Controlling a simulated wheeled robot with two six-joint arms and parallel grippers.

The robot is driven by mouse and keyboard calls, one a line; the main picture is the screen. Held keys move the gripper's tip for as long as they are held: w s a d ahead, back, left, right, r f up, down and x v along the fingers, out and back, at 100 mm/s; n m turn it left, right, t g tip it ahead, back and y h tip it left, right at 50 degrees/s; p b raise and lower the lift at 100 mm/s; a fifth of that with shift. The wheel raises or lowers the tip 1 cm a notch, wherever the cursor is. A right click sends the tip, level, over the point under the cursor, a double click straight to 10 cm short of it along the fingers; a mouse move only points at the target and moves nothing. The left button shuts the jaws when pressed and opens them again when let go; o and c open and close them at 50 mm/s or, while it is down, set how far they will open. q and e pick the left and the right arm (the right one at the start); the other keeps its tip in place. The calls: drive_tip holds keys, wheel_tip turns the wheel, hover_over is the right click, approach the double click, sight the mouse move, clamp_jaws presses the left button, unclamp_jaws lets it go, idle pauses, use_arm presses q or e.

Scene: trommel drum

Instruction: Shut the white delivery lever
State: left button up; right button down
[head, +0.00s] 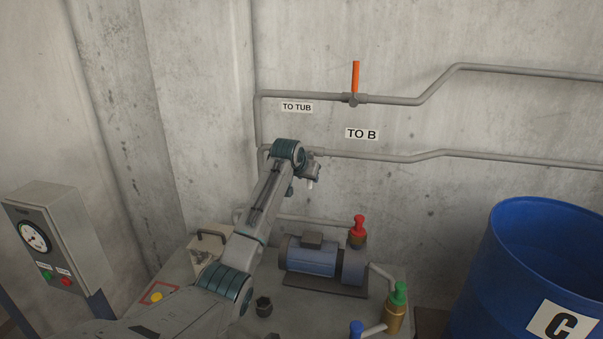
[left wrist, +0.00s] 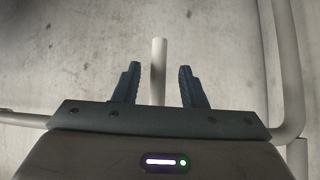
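The white lever (left wrist: 158,60) stands between the two fingers of my left gripper (left wrist: 159,80) in the left wrist view, with a gap on each side. The fingers are open and do not touch it. In the head view my left gripper (head: 312,172) is at the wall by the lower pipe (head: 380,157), below the "TO B" label (head: 361,134). My gripper and wrist hide most of the lever and its valve there. My right gripper is not in view.
An orange lever (head: 355,76) stands upright on the upper pipe (head: 300,94). Below are a blue pump motor (head: 310,258), a red-topped valve (head: 358,228) and a green-topped valve (head: 398,294). A blue drum (head: 510,270) marked C stands at right; a gauge box (head: 50,240) at left.

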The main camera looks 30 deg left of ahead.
use_arm(q)
drive_tip(key=b+v, duration=0.2)
drive_tip(key=v, duration=0.5)
drive_tip(key=shift+s+r, duration=0.3)
drive_tip(key=shift+r, duration=0.05)
